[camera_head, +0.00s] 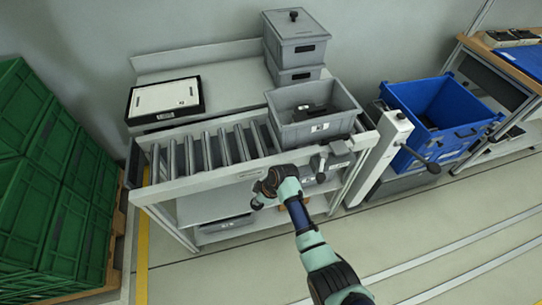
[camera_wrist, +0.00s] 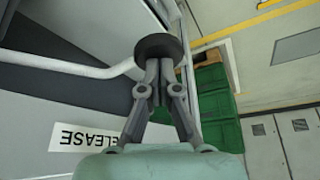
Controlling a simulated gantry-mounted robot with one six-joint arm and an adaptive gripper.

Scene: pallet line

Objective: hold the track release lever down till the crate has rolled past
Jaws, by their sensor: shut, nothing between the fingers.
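The release lever shows in the wrist view as a pale bent rod (camera_wrist: 75,67) ending in a round black knob (camera_wrist: 158,45). A white "RELEASE" label (camera_wrist: 85,137) sits upside down on the panel beside it. My gripper (camera_wrist: 158,70) is shut and empty, its fingertips right at the knob; they look to be against it, but firm contact is hard to judge. In the head view my gripper (camera_head: 260,194) is low at the front rail of the roller track (camera_head: 205,150), and the lever is hard to make out there. The open grey crate (camera_head: 300,133) sits at the track's right end with dark contents.
Lidded grey bins (camera_head: 297,45) and a white-topped black case (camera_head: 165,98) stand behind the track. A blue bin (camera_head: 425,90) is at the right beside a grey post (camera_head: 388,135). Green crates (camera_head: 45,180) are stacked at the left. The floor in front is clear.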

